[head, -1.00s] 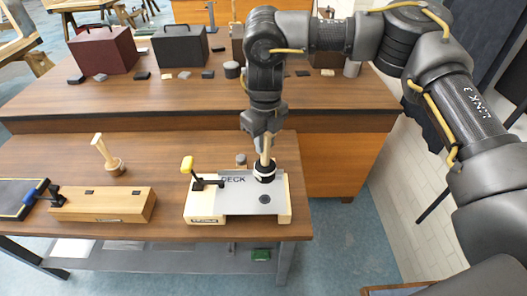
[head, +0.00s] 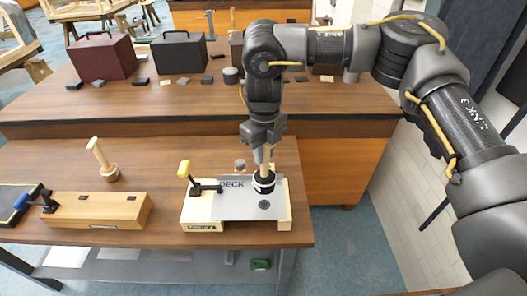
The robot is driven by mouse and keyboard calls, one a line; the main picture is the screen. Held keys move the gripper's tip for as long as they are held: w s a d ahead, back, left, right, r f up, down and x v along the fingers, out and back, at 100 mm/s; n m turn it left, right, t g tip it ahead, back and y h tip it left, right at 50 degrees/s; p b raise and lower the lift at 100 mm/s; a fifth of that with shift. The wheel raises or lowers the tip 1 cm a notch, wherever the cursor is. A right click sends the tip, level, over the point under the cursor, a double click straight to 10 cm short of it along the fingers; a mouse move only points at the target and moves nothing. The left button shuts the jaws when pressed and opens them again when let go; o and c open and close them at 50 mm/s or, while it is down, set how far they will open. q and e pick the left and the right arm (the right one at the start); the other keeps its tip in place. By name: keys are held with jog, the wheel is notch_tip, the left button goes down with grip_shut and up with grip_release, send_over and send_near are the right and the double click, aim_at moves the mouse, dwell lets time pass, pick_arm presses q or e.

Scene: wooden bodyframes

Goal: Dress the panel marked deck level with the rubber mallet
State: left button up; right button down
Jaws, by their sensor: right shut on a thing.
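The panel marked DECK (head: 236,206) is a grey metal sheet lying on a pale wooden block at the right end of the near bench. A yellow-handled toggle clamp (head: 187,174) stands at its left edge. My right gripper (head: 265,152) is shut on the wooden handle of the rubber mallet (head: 263,183), which is upright with its black and white head down on or just above the panel's upper right part. Contact cannot be told for sure. A dark round spot (head: 264,205) shows on the panel below the head. My left gripper is not in view.
A wooden-handled mallet (head: 102,160) stands to the left on the bench. Maroon (head: 103,56) and black (head: 179,53) cases stand on the far bench.

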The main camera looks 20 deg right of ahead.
aim_at(264, 174)
notch_tip(264, 174, down, 10)
jog(key=b, duration=0.6)
jog(key=shift+s+r, duration=0.1)
jog(key=shift+r, duration=0.05)
jog(key=shift+r+p, duration=0.45)
jog(key=shift+r, duration=0.05)
notch_tip(264, 174, up, 9)
jog(key=p, duration=0.7)
jog(key=shift+f, duration=0.25)
